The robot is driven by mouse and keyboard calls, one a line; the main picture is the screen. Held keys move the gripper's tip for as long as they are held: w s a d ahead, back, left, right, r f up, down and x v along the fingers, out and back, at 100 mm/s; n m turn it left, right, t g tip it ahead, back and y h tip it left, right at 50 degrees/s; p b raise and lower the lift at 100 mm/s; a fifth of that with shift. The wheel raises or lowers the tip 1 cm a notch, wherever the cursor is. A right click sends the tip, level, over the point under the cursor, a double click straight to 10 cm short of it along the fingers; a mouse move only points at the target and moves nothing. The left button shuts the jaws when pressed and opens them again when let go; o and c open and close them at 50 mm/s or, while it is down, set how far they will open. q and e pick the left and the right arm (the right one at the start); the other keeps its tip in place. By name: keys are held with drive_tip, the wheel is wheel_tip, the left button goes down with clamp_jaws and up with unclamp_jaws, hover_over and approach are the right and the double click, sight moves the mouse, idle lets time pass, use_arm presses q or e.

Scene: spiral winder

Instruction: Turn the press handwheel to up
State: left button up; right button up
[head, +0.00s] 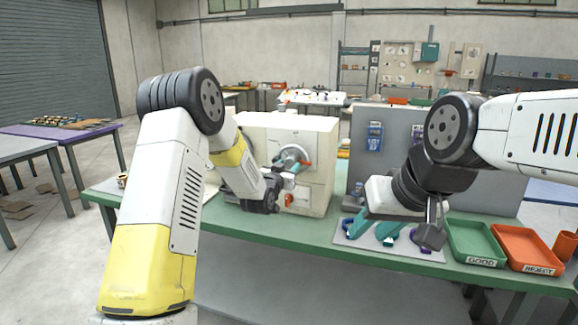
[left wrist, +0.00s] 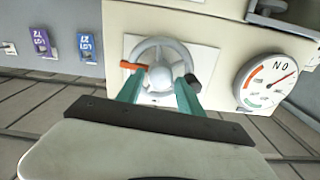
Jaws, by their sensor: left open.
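The press (head: 312,135) is a cream box on the green bench. Its grey handwheel (head: 293,153) is on the front face, with an orange mark toward the right. In the left wrist view the handwheel (left wrist: 160,48) has a pale hub, an orange mark at left and a dark knob at right. My left gripper (head: 286,167) is at the handwheel. Its teal fingers (left wrist: 160,94) are apart, on either side of the wheel's lower part in that view; contact is unclear. My right gripper (head: 370,226) is low over a pale mat; its fingers are hard to separate from teal items there.
A dial gauge (left wrist: 276,80) is beside the handwheel. An orange knob (head: 289,200) is low on the press. A grey board (head: 400,130) with blue tags stands right of the press. The green tray (head: 472,224) and orange tray (head: 527,237) are at the bench's right end.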

use_arm(q)
drive_tip(key=shift+x, duration=0.85)
clamp_jaws()
